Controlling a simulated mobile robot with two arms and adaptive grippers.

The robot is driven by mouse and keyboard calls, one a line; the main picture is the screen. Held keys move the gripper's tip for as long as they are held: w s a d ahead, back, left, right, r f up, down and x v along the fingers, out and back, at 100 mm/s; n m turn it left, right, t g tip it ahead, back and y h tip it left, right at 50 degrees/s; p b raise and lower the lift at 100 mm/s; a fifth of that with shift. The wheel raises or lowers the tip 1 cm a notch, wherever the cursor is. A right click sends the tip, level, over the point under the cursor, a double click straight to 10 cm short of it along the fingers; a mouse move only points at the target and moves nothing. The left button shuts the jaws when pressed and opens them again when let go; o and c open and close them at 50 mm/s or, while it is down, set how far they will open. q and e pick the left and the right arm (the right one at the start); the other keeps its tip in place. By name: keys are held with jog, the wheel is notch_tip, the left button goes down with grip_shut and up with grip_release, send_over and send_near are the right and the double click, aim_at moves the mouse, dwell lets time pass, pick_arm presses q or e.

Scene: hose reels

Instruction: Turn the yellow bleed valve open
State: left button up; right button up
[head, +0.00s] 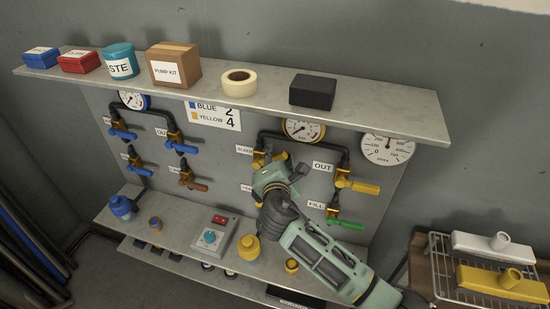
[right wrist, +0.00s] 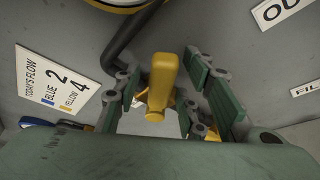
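The yellow bleed valve (head: 258,159) is on the wall panel, beside a label that looks like BLEED and left of the OUT label. My right gripper (head: 276,163) is in front of it and hides part of it. In the right wrist view the yellow handle (right wrist: 161,85) points toward the camera between the two green fingers of my right gripper (right wrist: 157,96). The fingers are open, with gaps visible on both sides of the handle. My left gripper is in neither view.
A shelf (head: 400,104) with boxes and tape overhangs the panel. A yellow OUT valve (head: 359,185) and a green-handled valve (head: 347,223) are to the right. A sign (head: 214,115) and blue-handled valves (head: 182,148) are to the left. A lower shelf (head: 178,238) holds a switch box (head: 214,236).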

jog(key=v, duration=1.2)
